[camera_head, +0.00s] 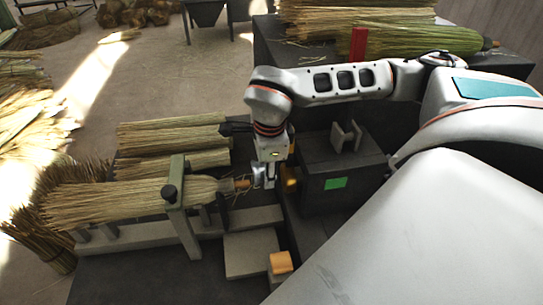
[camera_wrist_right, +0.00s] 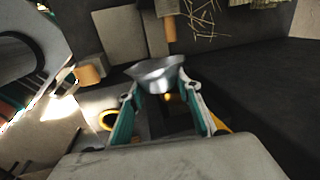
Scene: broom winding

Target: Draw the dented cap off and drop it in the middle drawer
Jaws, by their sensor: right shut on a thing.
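A silvery metal cap (camera_wrist_right: 155,72) sits between the fingertips of my right gripper (camera_wrist_right: 160,92), which is shut on it. In the head view the cap (camera_head: 258,172) is close to the end of the broom handle (camera_head: 242,184). In the wrist view the tan handle end (camera_wrist_right: 170,28) shows beyond the cap, with a small gap between them. The broom (camera_head: 110,200) lies level in a green clamp frame (camera_head: 181,205). I cannot make out dents on the cap. I cannot identify the middle drawer. My left gripper is not in view.
A dark box with a green label (camera_head: 335,183) stands just right of my right gripper. An orange block (camera_head: 281,262) and a grey plate (camera_head: 250,252) lie below. Straw bundles (camera_head: 170,135) lie behind the clamped broom. A dark bench with more straw stands at the back right.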

